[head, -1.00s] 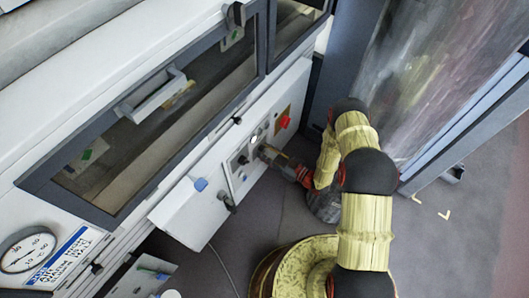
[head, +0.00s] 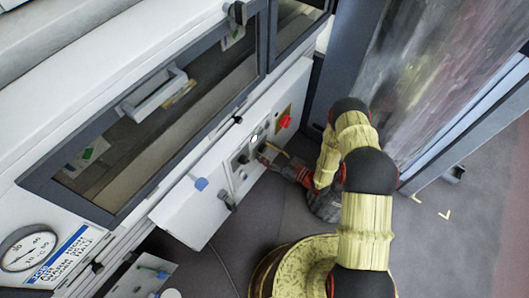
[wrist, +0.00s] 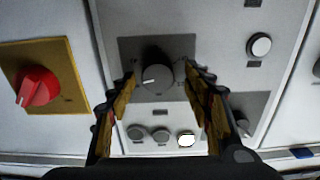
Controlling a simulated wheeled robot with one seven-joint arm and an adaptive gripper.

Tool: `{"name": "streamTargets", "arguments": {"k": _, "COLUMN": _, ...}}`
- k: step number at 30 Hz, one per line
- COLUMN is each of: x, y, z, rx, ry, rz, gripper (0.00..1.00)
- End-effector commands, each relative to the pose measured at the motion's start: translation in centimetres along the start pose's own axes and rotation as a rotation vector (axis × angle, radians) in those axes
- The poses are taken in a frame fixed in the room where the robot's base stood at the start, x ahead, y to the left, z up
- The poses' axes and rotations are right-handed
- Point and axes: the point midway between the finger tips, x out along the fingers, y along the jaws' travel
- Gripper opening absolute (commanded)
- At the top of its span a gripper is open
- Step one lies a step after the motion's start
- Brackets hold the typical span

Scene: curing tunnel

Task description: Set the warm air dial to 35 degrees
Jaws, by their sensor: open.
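The dark round dial (wrist: 157,76) sits on a grey square plate on the white panel in the wrist view. Its white pointer line points left. Scale marks around it are too small to read. My gripper (wrist: 160,82) is open, with one yellow-padded finger on each side of the dial. I cannot tell whether either finger touches it. In the head view, my gripper (head: 270,154) is at the front of the control panel, and its fingers partly hide the dial.
A red knob on a yellow plate (wrist: 37,87) is left of the dial. Several small round controls (wrist: 160,135) lie below it, one lit white. A white button (wrist: 260,45) is to the right. In the head view, a round gauge (head: 28,249) is at lower left.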

Motion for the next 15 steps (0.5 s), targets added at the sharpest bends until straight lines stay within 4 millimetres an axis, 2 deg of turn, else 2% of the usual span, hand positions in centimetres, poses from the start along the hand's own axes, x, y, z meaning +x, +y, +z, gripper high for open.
{"name": "streamTargets", "arguments": {"k": 8, "x": 0.0, "y": 0.1, "z": -0.5, "rx": -0.002, "ry": 0.001, "rz": 0.001, "gripper": 0.5}}
{"name": "streamTargets", "arguments": {"k": 15, "x": 0.1, "y": 0.1, "z": -3.8, "rx": -0.004, "ry": 0.002, "rz": 0.001, "gripper": 0.5}}
